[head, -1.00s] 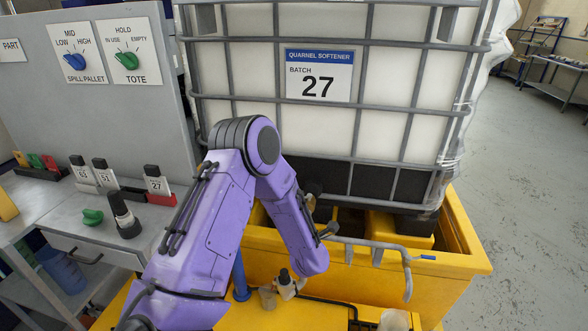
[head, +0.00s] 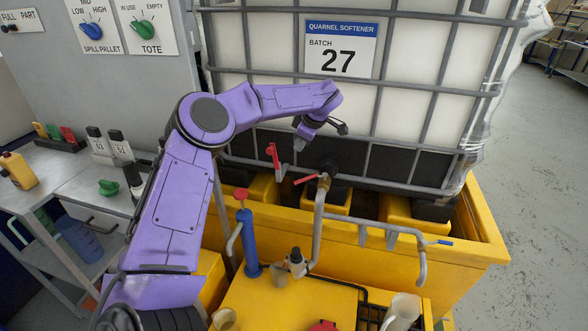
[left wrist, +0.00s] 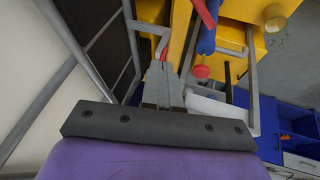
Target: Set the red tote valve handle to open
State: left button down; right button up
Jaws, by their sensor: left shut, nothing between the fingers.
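Two red handles show below the tote (head: 400,100) in the head view. One red lever (head: 272,155) stands nearly upright beside a grey bracket. The other red handle (head: 306,180) lies slanted at the top of the grey outlet pipe (head: 318,215), beside the black valve body (head: 328,168). I cannot tell for sure which is the tote valve handle. My left gripper (head: 301,143) is shut and empty, above and between them. In the left wrist view, its closed fingers (left wrist: 163,72) point toward a red piece (left wrist: 163,50); contact is unclear. My right gripper is out of view.
A blue pump with a red knob (head: 240,194) stands in front of the tote. The yellow spill pallet (head: 460,255) surrounds the tote's base. A small dark-capped bottle (head: 296,262) stands by the pipe. Green and blue selector knobs (head: 143,29) are on the left panel.

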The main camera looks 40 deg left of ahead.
pick_arm(q)
notch_tip(320, 180, down, 10)
jog(key=d+m+h+p, duration=0.1)
jog(key=m+p, duration=0.2)
jog(key=m, duration=0.4)
jog(key=shift+r+m+h+p, duration=0.15)
jog(key=shift+m+h+p, duration=0.15)
jog(key=shift+m+p, duration=0.1)
jog(key=shift+w, duration=0.15)
jog(key=shift+d, duration=0.1)
